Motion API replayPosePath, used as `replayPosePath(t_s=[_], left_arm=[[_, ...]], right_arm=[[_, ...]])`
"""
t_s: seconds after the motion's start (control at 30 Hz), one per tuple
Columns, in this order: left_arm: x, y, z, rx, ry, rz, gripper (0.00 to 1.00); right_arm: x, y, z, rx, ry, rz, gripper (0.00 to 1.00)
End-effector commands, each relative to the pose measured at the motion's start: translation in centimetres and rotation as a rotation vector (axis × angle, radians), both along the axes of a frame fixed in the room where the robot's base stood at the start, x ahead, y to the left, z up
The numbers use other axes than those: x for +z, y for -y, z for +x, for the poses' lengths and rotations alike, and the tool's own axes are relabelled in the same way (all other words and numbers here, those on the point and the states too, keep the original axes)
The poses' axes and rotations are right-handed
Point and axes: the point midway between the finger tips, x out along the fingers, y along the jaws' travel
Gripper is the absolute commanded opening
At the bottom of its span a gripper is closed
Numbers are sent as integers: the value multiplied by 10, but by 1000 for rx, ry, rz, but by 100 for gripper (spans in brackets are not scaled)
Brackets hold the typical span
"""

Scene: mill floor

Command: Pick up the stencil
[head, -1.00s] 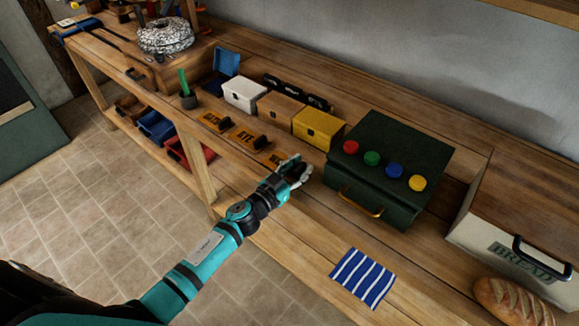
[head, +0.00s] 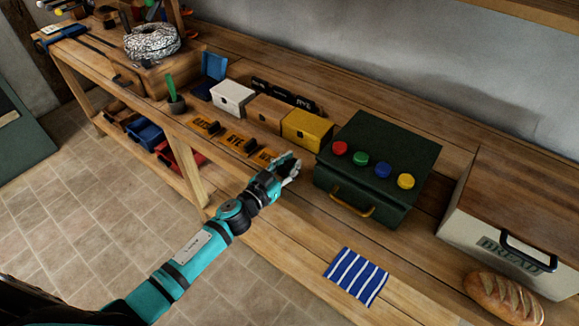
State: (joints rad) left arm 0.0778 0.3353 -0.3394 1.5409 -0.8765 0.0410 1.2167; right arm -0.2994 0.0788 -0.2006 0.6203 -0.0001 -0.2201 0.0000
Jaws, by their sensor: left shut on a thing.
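Three orange stencils with dark grips lie in a row on the wooden bench in the head view: the left one (head: 202,126), the middle one (head: 232,141) and the right one (head: 264,156). My left gripper (head: 287,166) is at the right end of the right stencil and is shut on its grip. The fingers hide the grip and part of that stencil. The stencil appears to lie flat at bench level. The lettering on it is partly covered and too small to read. My right gripper is out of view.
White (head: 232,97), tan (head: 268,112) and yellow (head: 307,129) boxes stand behind the stencils. A dark green case (head: 377,150) with coloured knobs stands close right of my gripper. A striped cloth (head: 356,276), a bread bin (head: 500,225) and a loaf (head: 502,296) are farther right.

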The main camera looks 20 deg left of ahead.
Motion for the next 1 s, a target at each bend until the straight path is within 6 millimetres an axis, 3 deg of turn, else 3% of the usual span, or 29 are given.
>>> replayPosePath(t_s=[0.07, 0.13, 0.6, 0.8, 1.0], left_arm=[[20, 0, 0, -4, 6, 4, 0], [11, -1, -18, -2, -2, 1, 0], [22, -12, -132, 0, -1, -2, 0], [25, -14, -154, -1, 1, 0, 0], [28, -14, -160, 1, 3, -2, 0]], right_arm=[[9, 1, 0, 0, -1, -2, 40], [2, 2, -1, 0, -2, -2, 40], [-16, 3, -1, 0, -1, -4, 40], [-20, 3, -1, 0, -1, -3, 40], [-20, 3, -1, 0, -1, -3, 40]])
